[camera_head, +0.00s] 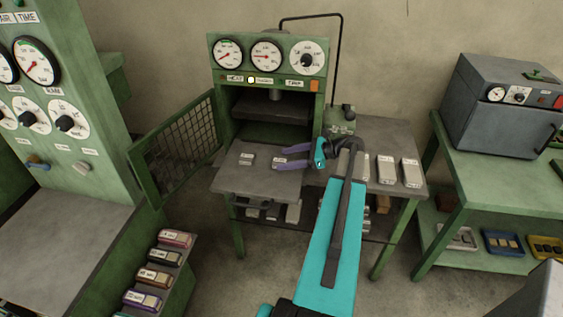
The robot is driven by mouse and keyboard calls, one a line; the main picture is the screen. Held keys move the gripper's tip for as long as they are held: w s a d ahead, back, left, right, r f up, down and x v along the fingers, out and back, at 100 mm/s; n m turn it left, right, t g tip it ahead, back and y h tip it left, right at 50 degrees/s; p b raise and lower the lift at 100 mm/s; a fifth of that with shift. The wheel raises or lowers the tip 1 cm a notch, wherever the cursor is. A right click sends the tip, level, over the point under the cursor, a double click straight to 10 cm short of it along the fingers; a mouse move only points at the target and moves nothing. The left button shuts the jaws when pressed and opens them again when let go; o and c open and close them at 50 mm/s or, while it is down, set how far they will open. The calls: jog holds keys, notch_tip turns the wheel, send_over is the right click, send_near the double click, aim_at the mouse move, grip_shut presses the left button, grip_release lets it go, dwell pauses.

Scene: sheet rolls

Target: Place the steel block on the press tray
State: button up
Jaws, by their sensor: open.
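The press tray (262,184) is a grey plate pulled out in front of the green press. A small pale metal block (246,159) with a label lies on its left part. A second pale block (278,160) lies farther right on the tray, at the tips of my gripper (279,158). My gripper's two purple fingers are open and point left, low over the tray. I cannot tell whether they touch this block, as they partly hide it. Similar labelled blocks (411,173) stand on the bench to the right; which one is the steel block is unclear.
The press (266,60) has dials above its opening. Its mesh gate (180,148) stands open at left. A rack of labelled pieces (160,278) is at lower left. A grey oven (505,105) sits on a green table at right. Floor between is clear.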

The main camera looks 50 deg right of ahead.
jog(key=b+v, duration=0.2)
jog(key=v, duration=0.7)
jog(key=shift+f, duration=0.1)
dwell(0.8)
